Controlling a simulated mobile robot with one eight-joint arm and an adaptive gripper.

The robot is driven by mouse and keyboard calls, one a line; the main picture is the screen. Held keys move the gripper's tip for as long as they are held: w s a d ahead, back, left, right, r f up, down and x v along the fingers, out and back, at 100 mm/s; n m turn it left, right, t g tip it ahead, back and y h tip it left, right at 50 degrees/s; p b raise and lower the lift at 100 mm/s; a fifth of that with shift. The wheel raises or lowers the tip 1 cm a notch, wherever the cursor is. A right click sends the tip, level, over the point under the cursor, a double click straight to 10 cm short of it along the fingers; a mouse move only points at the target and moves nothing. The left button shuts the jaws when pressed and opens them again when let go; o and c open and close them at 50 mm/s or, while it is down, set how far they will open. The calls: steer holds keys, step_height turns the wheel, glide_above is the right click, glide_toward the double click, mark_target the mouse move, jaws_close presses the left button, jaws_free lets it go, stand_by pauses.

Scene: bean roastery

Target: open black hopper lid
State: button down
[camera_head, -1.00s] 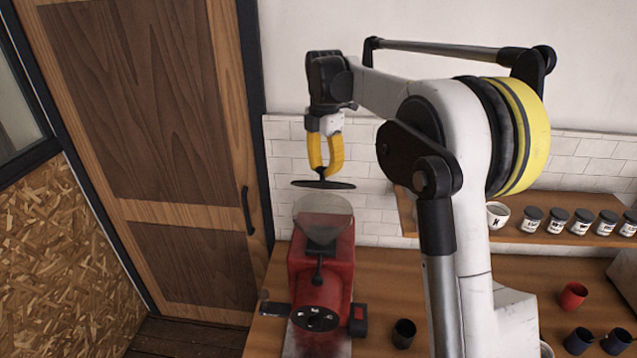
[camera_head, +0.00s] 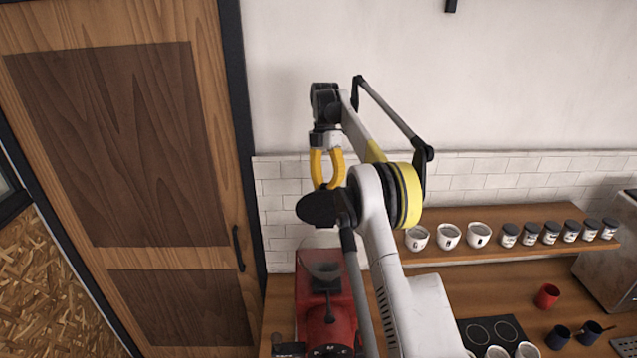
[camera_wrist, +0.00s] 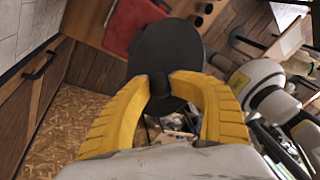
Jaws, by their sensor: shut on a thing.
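The black round hopper lid (camera_head: 318,208) is off the hopper and hangs tilted in the air above it. My gripper (camera_head: 327,186) is shut on the lid's knob. In the wrist view the yellow fingers of my gripper (camera_wrist: 172,84) pinch the small black knob, with the lid's disc (camera_wrist: 168,50) beyond them. The clear hopper (camera_head: 322,262) sits below the lid on top of the red grinder (camera_head: 322,312), its top uncovered. My arm hides part of the grinder's right side.
A wall shelf (camera_head: 470,257) with white cups (camera_head: 448,236) and several dark-lidded jars (camera_head: 550,233) is to the right. The wooden counter (camera_head: 490,295) holds a red cup (camera_head: 547,297) and dark cups (camera_head: 559,337). A wooden door (camera_head: 150,200) stands left.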

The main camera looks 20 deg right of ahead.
steer(key=shift+w+d+f+p, duration=0.1)
steer(key=shift+w+d+p, duration=0.05)
steer(key=shift+w+p, duration=0.15)
stand_by(0.4)
steer(key=c, duration=1.4)
jaws_free()
steer(key=o, duration=0.3)
steer(key=shift+o, duration=0.2)
steer(key=shift+w, duration=0.15)
steer(key=shift+s, duration=0.2)
